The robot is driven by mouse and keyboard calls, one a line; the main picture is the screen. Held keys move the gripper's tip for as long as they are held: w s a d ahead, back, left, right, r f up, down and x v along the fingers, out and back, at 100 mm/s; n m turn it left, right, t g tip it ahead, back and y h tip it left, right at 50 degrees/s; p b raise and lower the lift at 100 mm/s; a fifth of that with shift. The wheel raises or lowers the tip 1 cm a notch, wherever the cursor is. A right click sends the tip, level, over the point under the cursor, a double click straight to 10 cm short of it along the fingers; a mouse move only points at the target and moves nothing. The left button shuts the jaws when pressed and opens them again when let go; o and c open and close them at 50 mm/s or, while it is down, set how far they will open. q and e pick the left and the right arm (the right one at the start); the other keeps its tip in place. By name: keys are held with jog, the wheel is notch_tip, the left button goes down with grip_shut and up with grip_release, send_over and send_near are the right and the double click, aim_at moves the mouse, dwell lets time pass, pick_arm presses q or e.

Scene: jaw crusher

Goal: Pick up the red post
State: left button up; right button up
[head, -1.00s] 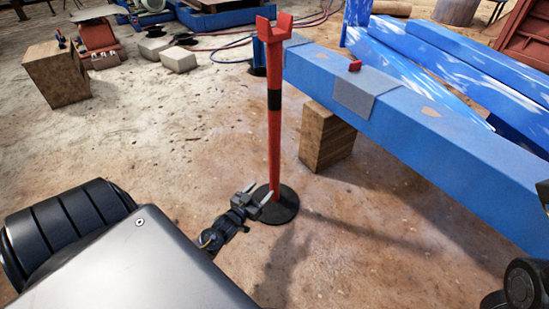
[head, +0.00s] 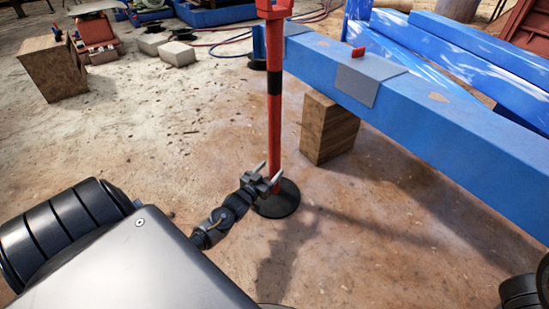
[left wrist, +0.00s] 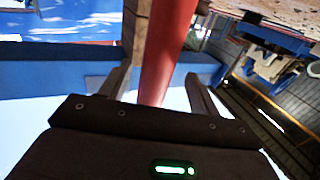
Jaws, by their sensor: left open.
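The red post (head: 275,125) stands upright on a round black base (head: 278,200), with a black band around its middle. Its forked top is cut off by the upper edge of the head view. My left gripper (head: 268,173) is low on the post, just above the base. In the left wrist view the red post (left wrist: 166,55) runs between the two spread fingers of the left gripper (left wrist: 160,88). The fingers are open, with a visible gap on each side of the post. My right gripper is not in view.
A long blue beam (head: 440,120) lies to the right of the post, resting on a wooden block (head: 329,128). A wooden crate (head: 52,68) and pale blocks (head: 177,53) sit at the back left. The ground left of the post is clear.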

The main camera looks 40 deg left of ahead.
pick_arm(q)
jog(key=w+b, duration=0.2)
jog(key=w, duration=0.1)
jog(key=w+b, duration=0.1)
jog(key=shift+w+a+f+b, duration=0.1)
jog(key=shift+w+f+b, duration=0.1)
jog(key=shift+f+b, duration=0.1)
jog(key=shift+w+r, duration=0.2)
jog(key=shift+w, duration=0.1)
grip_shut()
jog(key=shift+r, duration=0.2)
